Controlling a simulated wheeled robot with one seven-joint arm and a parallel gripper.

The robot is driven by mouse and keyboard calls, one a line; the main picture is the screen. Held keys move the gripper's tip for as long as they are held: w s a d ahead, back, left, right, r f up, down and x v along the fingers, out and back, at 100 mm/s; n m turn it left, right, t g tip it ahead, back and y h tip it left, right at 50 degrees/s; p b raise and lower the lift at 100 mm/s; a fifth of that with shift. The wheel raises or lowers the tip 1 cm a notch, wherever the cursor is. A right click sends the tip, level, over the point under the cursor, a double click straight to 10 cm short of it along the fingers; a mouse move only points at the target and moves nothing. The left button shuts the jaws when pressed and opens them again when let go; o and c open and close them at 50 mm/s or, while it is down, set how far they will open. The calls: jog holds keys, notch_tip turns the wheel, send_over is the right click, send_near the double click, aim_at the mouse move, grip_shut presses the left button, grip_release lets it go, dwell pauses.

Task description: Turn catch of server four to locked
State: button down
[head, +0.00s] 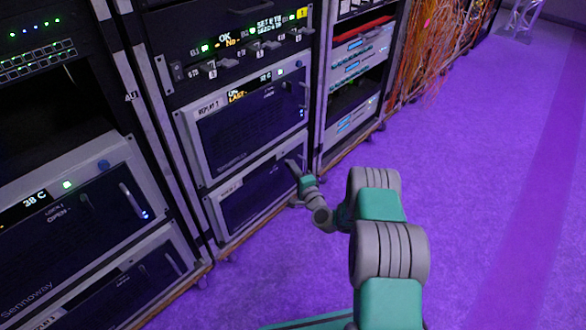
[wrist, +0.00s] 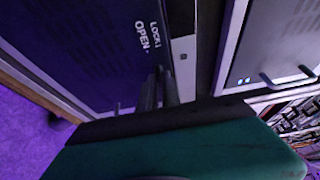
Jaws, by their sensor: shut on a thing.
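My gripper (head: 293,166) is at the right side of the lowest dark-fronted unit (head: 262,195) in the middle rack; its name label is too small to read. In the wrist view, my gripper (wrist: 160,80) is shut on the catch (wrist: 160,69), a small dark piece at the fingertips on the dark panel (wrist: 85,50). The fingers hide most of the catch, so I cannot tell its exact angle. White words OPEN and LOCK are printed on the panel just beyond the fingertips.
A unit labelled REPLAY 1 (head: 245,120) sits directly above. The left rack holds a Sennoway unit (head: 75,225) with a handle. A neighbouring panel with a handle (wrist: 288,77) is close by in the wrist view. Purple floor (head: 480,180) is open on the right.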

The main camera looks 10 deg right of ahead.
jog(key=shift+r+p, duration=0.15)
jog(key=shift+p, duration=0.2)
jog(key=m+g+y, duration=0.1)
jog(key=m+g, duration=0.1)
jog(key=m, duration=0.2)
jog(key=m+g+y+p, duration=0.1)
jog(key=m+g, duration=0.1)
jog(key=m, duration=0.3)
jog(key=m+g+y+p, duration=0.1)
jog(key=m+g+y, duration=0.1)
jog(key=m, duration=0.2)
jog(key=shift+w+d+r+g, duration=0.25)
jog(key=shift+d+g, duration=0.05)
jog(key=shift+d, duration=0.05)
dwell(0.3)
jog(key=shift+m, duration=0.3)
jog(key=c, duration=1.6)
grip_release()
jog(key=shift+o, duration=0.2)
jog(key=shift+d+r+p, duration=0.1)
jog(key=shift+r+p, duration=0.05)
jog(key=shift+p, duration=0.15)
